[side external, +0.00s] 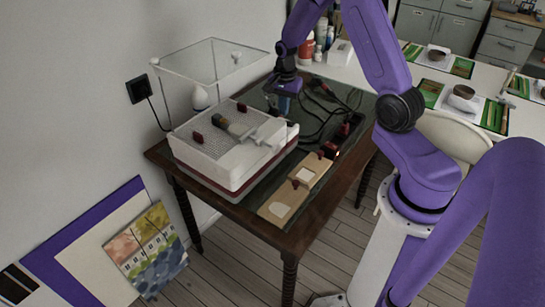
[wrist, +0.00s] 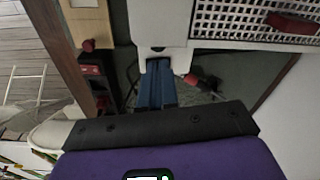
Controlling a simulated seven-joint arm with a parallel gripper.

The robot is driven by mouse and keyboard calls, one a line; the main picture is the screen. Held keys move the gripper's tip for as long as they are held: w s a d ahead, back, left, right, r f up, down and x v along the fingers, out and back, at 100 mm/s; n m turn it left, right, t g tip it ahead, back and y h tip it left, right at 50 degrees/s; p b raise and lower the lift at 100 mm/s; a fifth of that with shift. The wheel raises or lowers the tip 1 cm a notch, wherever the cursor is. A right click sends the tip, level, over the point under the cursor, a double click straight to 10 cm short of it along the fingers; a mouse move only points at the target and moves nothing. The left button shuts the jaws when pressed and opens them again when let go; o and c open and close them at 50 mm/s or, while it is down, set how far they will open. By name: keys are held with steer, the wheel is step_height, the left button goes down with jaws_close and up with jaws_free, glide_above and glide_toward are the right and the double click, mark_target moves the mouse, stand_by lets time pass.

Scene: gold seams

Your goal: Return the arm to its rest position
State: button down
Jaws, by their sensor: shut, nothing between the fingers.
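My purple arm reaches over the dark wooden table (side external: 318,210) from the right in the side view. My gripper (side external: 284,105) points down above the far part of the table, behind the white box's right end. Its blue fingers are together with nothing between them. The wrist view shows the closed fingers (wrist: 157,68) close to the edge of the white box (wrist: 160,22); I cannot tell whether they touch it.
The white box (side external: 205,165) has a perforated top with dark red knobs and a brush (side external: 233,128) on it. A clear case (side external: 215,62) stands behind. Black cables (side external: 318,112) lie near my gripper. Wooden panels (side external: 284,203) lie at the table's front. Paintings lean at the left wall.

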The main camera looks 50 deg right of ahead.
steer(key=s+a+r+n, duration=0.5)
steer(key=a+n, duration=0.2)
steer(key=a, duration=0.3)
steer(key=s+a+r+n, duration=0.4)
steer(key=s+a+n, duration=0.25)
steer(key=a, duration=0.25)
steer(key=s+a+r+n, duration=0.2)
steer(key=s+n, duration=0.5)
steer(key=s, duration=0.2)
steer(key=s+a+r+n+y, duration=0.1)
steer(key=s+a+r+n, duration=0.1)
steer(key=s+n, duration=0.5)
steer(key=shift+s+a+r+n, duration=0.35)
steer(key=shift+s+r, duration=0.05)
steer(key=shift+s, duration=0.7)
